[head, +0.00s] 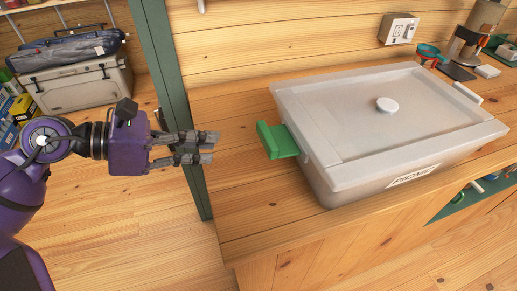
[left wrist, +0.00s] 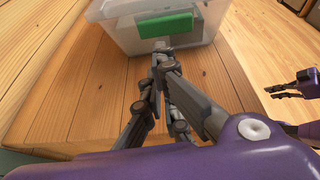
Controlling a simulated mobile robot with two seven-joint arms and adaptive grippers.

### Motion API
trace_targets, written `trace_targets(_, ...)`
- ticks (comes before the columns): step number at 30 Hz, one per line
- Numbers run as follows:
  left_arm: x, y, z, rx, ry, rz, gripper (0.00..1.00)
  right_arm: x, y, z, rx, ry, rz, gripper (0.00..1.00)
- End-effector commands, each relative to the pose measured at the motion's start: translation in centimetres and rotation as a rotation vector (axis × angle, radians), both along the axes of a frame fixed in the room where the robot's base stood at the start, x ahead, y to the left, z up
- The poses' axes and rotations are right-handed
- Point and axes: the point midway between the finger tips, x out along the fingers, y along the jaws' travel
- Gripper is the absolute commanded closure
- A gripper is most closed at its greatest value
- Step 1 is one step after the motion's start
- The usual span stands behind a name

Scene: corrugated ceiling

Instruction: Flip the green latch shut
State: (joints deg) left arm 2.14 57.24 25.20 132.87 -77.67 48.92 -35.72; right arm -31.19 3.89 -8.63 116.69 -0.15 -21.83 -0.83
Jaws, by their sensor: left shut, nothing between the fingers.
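The green latch (head: 279,141) is on the left end of a translucent box with a pale lid (head: 340,105). It sticks out sideways from the wall below the lid rim, with its outer edge turned up. My left gripper (head: 212,147) is shut and empty, to the left of the latch with a gap between them. In the left wrist view the latch (left wrist: 165,25) is a green strip beyond the left fingertips (left wrist: 162,48). My right gripper (left wrist: 285,89) shows small at the right edge of that view; its finger opening is unclear.
The box stands on a wooden counter (head: 240,210), whose left part is bare. A green post (head: 175,90) rises behind my left gripper. Cups and a coffee maker (head: 470,45) stand at the back right. A grey cooler (head: 80,85) is at far left.

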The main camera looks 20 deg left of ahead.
Motion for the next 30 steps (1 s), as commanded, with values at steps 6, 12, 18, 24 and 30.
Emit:
trace_targets(6, -0.6, 0.1, -1.1, 0.061, -0.010, -0.041, 1.00, -0.1, -0.2, -0.1, -0.005, 0.002, 0.005, 1.00)
trace_targets(12, -0.6, 0.1, -1.1, 0.057, -0.008, -0.039, 1.00, -0.5, -0.3, -0.3, -0.007, 0.010, 0.005, 1.00)
trace_targets(18, -0.1, -0.8, -1.4, 0.054, -0.007, -0.039, 1.00, -0.5, -0.3, -0.3, -0.006, 0.010, 0.005, 1.00)
trace_targets(24, 1.7, -3.4, -2.7, 0.053, -0.011, -0.039, 1.00, -0.4, -0.2, 0.1, -0.005, 0.007, 0.004, 1.00)
trace_targets(30, 3.5, -6.0, -4.1, 0.052, -0.010, -0.040, 1.00, -0.2, -0.2, 0.5, -0.003, 0.002, 0.002, 1.00)
